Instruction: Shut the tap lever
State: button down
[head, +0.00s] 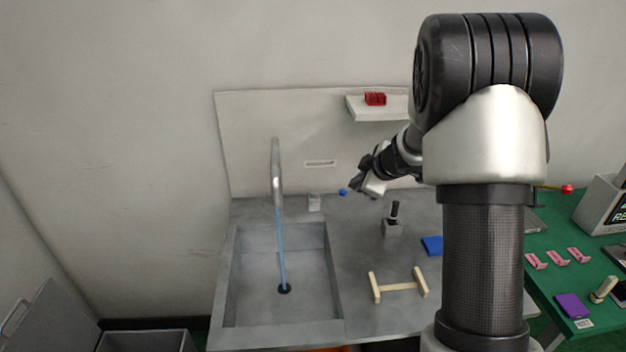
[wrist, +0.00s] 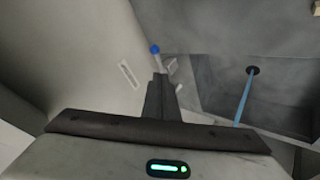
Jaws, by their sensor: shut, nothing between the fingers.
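The tap's curved grey spout (head: 276,165) stands at the back of the sink, and a blue stream of water (head: 281,250) runs from it into the dark drain. The stream also shows in the wrist view (wrist: 243,98). The tap lever has a blue knob (head: 343,191), right of a small pale block (head: 314,202) on the counter. In the wrist view the blue knob (wrist: 155,48) is just beyond my fingertips. My gripper (head: 357,184) is shut and empty, close beside the knob; I cannot tell whether they touch.
The sink basin (head: 233,285) is at the left of the grey counter. A small dark upright handle (head: 394,211) and a wooden bar handle (head: 398,286) stand right of it. A shelf (head: 355,108) with a red item hangs above my gripper.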

aim_at(328, 193)
jog(key=shift+n+g+y, duration=0.4)
jog(key=shift+n+g, duration=0.1)
jog(key=shift+g, duration=0.1)
jog(key=x, duration=0.4)
jog(key=s+f+b+x, duration=0.1)
jog(key=x, duration=0.4)
jog(key=s+b+x, duration=0.1)
jog(key=x, duration=0.3)
jog(key=shift+a+f, duration=0.35)
jog(key=shift+f, duration=0.05)
jog(key=shift+w+d+r+p, duration=0.15)
jog(key=shift+w+r, duration=0.05)
jog(key=shift+w, duration=0.35)
jog(key=shift+w+d+r+p, duration=0.15)
jog(key=shift+w+r, duration=0.1)
jog(key=shift+w, duration=0.35)
jog(key=shift+w+d+r, duration=0.1)
jog(key=shift+w, duration=0.45)
